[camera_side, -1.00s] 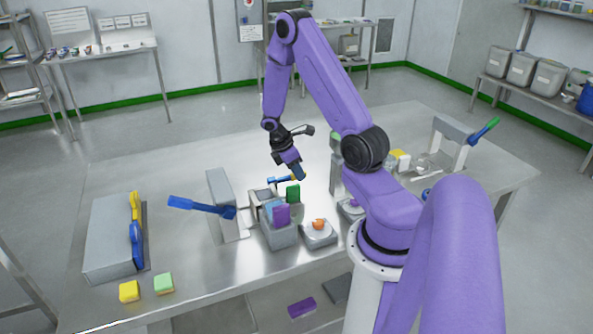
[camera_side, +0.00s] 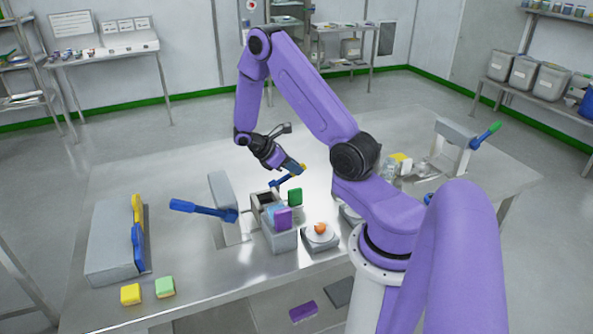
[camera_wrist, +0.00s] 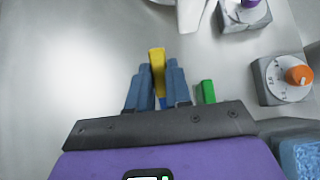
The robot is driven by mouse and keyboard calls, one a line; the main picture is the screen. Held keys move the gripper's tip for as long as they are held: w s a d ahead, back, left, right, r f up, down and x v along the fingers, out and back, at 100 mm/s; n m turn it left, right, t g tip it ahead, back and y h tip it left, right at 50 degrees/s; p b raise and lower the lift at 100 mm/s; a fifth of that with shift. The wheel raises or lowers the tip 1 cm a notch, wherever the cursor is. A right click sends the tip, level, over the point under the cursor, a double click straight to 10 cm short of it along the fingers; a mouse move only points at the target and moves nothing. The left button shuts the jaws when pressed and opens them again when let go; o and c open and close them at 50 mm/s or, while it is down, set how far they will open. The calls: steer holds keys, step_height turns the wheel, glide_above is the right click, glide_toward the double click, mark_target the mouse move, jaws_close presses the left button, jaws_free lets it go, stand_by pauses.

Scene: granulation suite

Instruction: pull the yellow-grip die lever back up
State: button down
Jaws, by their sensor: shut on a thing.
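The yellow-grip die lever shows in the side view as a blue shaft (camera_side: 283,181) slanting up to the right, toward a yellow tip (camera_side: 303,168). In the wrist view its yellow grip (camera_wrist: 157,62) stands between the two blue fingers. My gripper (camera_side: 294,166) is shut on that grip, and its fingers also show in the wrist view (camera_wrist: 158,85). The fingers cover part of the grip. The body that the lever belongs to is not clearly visible behind my arm.
A grey bin (camera_side: 277,241) holds purple and light blue pieces, with a green piece (camera_side: 295,196) beside it. Dials with orange (camera_side: 320,229) and purple knobs (camera_wrist: 250,3) stand nearby. A blue-handled press (camera_side: 222,195) is left, a green-handled one (camera_side: 453,133) right. The back-left table is bare.

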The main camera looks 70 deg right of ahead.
steer(key=shift+w+a+r+g+h, duration=0.45)
steer(key=shift+r+g+h, duration=0.05)
steer(key=shift+g+h, duration=0.2)
steer(key=shift+w+a+r+g+h, duration=0.4)
steer(key=shift+r+g+h, duration=0.1)
steer(key=shift+g+h, duration=0.2)
steer(key=c, duration=1)
jaws_free()
steer(key=shift+c, duration=0.2)
steer(key=shift+a, duration=0.1)
steer(key=v, duration=1.7)
steer(key=shift+w, duration=0.2)
steer(key=shift+a+f, duration=0.1)
steer(key=shift+a, duration=0.15)
